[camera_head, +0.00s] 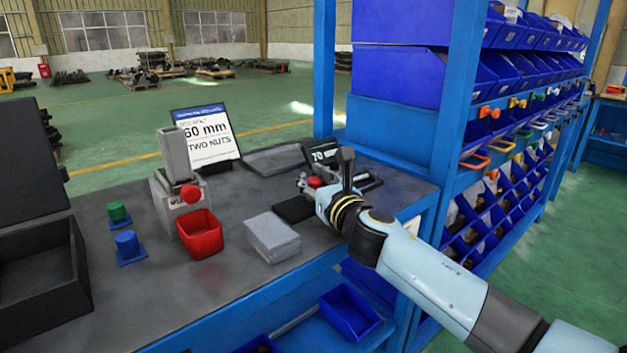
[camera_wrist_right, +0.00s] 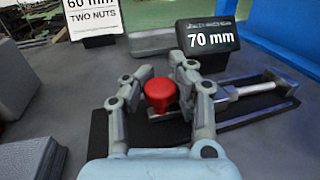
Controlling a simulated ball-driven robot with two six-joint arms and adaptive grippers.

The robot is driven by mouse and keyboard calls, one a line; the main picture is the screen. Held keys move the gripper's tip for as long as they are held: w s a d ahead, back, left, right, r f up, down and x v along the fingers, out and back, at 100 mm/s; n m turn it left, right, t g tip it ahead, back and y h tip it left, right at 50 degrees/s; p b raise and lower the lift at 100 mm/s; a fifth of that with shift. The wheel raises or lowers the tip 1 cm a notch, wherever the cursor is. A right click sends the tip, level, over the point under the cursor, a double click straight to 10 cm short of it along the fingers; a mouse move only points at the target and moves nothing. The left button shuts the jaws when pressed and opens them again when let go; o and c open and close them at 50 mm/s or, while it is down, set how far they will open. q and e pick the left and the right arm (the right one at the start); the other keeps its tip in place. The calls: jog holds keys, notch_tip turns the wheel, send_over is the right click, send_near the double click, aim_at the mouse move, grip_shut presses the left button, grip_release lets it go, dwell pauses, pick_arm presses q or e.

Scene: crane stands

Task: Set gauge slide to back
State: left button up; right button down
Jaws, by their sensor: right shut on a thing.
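The gauge is a black base (camera_wrist_right: 262,119) with a rail and a silver rod (camera_wrist_right: 250,89); a dark block reading "70 mm" (camera_wrist_right: 207,39) stands behind it. In the right wrist view a red knob (camera_wrist_right: 160,93) sits between the fingers of my right gripper (camera_wrist_right: 164,84), which is shut on it. In the head view the knob (camera_head: 315,181), the gripper (camera_head: 308,184) and the "70" block (camera_head: 325,153) show at the bench's right side. My wrist hides part of the gauge. My left gripper is not in view.
A grey block (camera_head: 272,237) lies near the gauge. A sign reads "60 mm, TWO NUTS" (camera_head: 208,137). Blue racking (camera_head: 457,110) stands close on the right. An open black box (camera_head: 45,275) is at left.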

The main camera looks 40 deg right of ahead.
aim_at(299, 205)
jog(key=shift+s+f, duration=0.1)
jog(key=shift+f, duration=0.1)
jog(key=a, duration=0.4)
jog(key=shift+s+f+p, duration=0.2)
jog(key=shift+s+p, duration=0.05)
jog(key=shift+p, duration=0.05)
jog(key=shift+d, duration=0.1)
jog(key=c, duration=1.6)
grip_release()
jog(key=shift+s, duration=0.1)
jog(key=o, duration=0.3)
jog(key=shift+s+a+r, duration=0.2)
jog(key=shift+a+r, duration=0.05)
jog(key=shift+o, duration=0.2)
jog(key=shift+w, duration=0.1)
